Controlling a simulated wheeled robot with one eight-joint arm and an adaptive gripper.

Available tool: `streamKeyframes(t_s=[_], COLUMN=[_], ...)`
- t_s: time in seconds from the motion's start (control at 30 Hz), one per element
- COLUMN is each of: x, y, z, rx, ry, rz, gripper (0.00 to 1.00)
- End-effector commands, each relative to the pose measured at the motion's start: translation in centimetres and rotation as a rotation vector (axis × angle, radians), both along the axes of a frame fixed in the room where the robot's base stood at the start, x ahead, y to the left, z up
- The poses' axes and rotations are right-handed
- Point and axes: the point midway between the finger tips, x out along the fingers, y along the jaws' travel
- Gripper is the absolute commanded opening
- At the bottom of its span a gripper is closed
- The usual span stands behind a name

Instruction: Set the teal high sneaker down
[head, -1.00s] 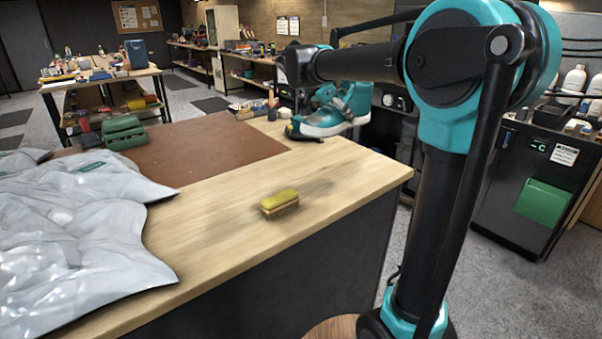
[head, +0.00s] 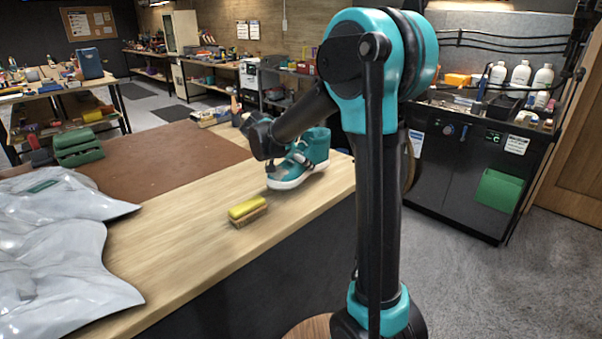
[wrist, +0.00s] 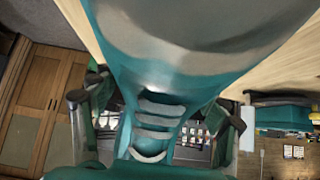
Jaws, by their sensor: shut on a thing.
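The teal high sneaker (head: 316,148) has a white sole and grey patches. In the head view it is upright at the right part of the wooden bench top (head: 195,245), its sole at or just above the wood; I cannot tell if it touches. My gripper (wrist: 156,112) is shut on the sneaker, with a finger on each side of it in the wrist view. There the sneaker (wrist: 165,75) fills the middle and its grey toe hides much of the bench. In the head view my arm partly hides the grip.
A yellow-topped brush (head: 247,208) lies on the bench in front of the sneaker. Bare wood surrounds the brush.

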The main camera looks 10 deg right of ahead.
Motion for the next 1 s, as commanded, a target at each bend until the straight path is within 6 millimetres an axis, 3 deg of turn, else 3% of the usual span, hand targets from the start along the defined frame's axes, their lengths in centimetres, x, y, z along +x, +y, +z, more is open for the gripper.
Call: streamKeyframes(t_s=[0.23, 0.5, 0.53, 0.7, 1.0], x=[0.0, 0.0, 0.0, 0.0, 0.0], y=[0.0, 0.0, 0.0, 0.0, 0.0], z=[-3.1, -3.6, -3.6, -3.6, -3.5], rx=[0.000, 0.000, 0.000, 0.000, 0.000], ry=[0.000, 0.000, 0.000, 0.000, 0.000], rz=[0.000, 0.000, 0.000, 0.000, 0.000], gripper=[0.29, 0.29, 0.77, 0.96, 0.96])
